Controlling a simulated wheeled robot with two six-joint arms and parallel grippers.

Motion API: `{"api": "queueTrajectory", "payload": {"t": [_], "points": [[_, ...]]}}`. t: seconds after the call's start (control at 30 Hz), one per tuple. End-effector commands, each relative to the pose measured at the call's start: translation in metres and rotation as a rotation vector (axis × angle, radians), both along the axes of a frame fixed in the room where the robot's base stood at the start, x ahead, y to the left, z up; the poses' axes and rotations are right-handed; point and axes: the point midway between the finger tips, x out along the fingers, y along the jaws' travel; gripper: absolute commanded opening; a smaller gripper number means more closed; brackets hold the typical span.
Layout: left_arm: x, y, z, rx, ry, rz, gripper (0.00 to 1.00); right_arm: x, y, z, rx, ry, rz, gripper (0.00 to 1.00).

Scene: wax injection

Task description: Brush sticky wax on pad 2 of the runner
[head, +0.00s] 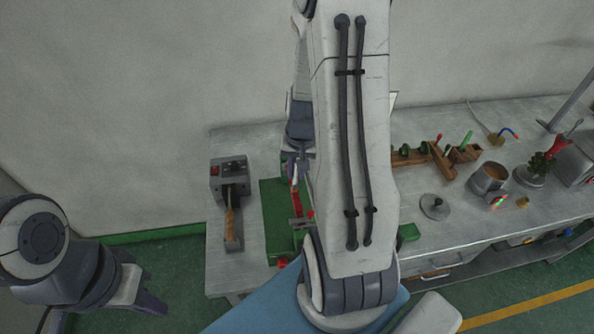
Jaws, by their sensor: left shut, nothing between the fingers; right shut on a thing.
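My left gripper (152,304) is shut and empty at the lower left, off the table and low beside it. My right arm crosses the middle of the view. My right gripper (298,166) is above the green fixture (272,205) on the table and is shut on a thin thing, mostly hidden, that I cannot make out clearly. A red strip (297,203), perhaps the runner, lies in the fixture just below this gripper. I cannot tell pad 2 apart, nor whether the held thing touches the strip. My arm hides the fixture's right part.
A grey box with a red switch (229,169) and a wooden-handled tool (230,223) are left of the fixture.

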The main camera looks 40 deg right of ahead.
Motion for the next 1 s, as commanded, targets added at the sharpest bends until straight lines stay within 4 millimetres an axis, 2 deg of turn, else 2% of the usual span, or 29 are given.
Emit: {"api": "queueTrajectory", "payload": {"t": [0.53,1.0], "points": [[0.000,0.000,0.051,0.000,0.000,0.000,0.00,-0.001,0.001,0.057,0.001,0.001,0.001,0.00],[0.000,0.000,0.057,0.000,0.000,0.000,0.00,-0.001,0.001,0.063,0.001,0.001,0.001,0.00]]}}
